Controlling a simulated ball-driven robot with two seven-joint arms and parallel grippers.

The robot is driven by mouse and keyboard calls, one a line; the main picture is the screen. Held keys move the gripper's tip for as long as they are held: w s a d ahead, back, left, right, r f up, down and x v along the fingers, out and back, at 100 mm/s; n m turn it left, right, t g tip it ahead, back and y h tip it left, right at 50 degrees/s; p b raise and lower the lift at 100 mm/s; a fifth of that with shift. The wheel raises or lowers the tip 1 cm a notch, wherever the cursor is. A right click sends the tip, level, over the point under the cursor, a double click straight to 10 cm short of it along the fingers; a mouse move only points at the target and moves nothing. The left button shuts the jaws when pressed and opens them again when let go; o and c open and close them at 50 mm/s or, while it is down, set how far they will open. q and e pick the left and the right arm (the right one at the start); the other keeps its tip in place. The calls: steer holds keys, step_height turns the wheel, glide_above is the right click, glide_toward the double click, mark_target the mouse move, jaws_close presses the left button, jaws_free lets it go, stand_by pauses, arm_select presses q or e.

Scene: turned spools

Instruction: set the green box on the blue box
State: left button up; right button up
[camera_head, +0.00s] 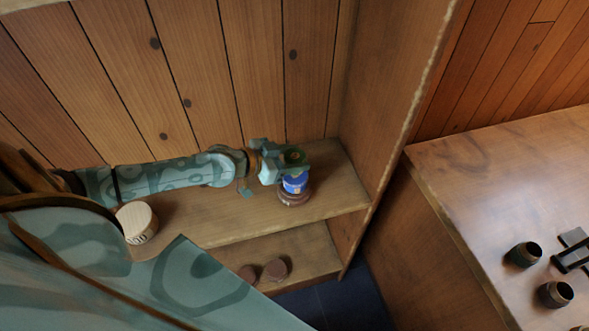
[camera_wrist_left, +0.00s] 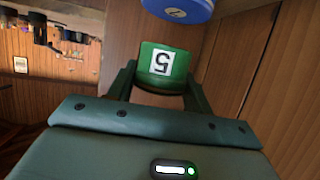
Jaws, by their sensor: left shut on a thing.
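My left gripper (camera_head: 284,165) is shut on the green box (camera_head: 294,155), which sits between its fingers. In the left wrist view the green box (camera_wrist_left: 163,66) shows a white label with a black 5. The blue box (camera_head: 295,184) is a rounded piece on a brown round base (camera_head: 293,198), near the right end of the shelf. The green box is over the blue box in the head view. In the left wrist view a narrow gap shows between the green box and the blue box (camera_wrist_left: 182,8). My right gripper is not in view.
A pale round turned piece (camera_head: 137,222) stands on the shelf (camera_head: 225,218) to the left. Two brown round pieces (camera_head: 276,270) are on the lower shelf. A tall side panel (camera_head: 385,95) closes the shelf at right. Dark cups (camera_head: 555,294) stand on a table beyond.

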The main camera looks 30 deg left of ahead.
arm_select(q)
steer(key=f, duration=0.1)
steer(key=f+b, duration=0.1)
steer(key=f, duration=0.1)
steer(key=shift+w+f+b, duration=0.25)
steer(key=shift+f+b, duration=0.05)
steer(key=shift+b, duration=0.05)
steer(key=shift+s+r, duration=0.1)
steer(key=shift+r, duration=0.05)
steer(key=shift+f, duration=0.2)
steer(key=o, duration=1)
steer(key=shift+c, duration=0.2)
steer(key=shift+r, duration=0.2)
steer(key=shift+s+a+r, duration=0.15)
steer(key=shift+s, duration=0.1)
steer(key=p+v, duration=0.3)
steer(key=v, duration=0.8)
steer(key=shift+s, duration=0.15)
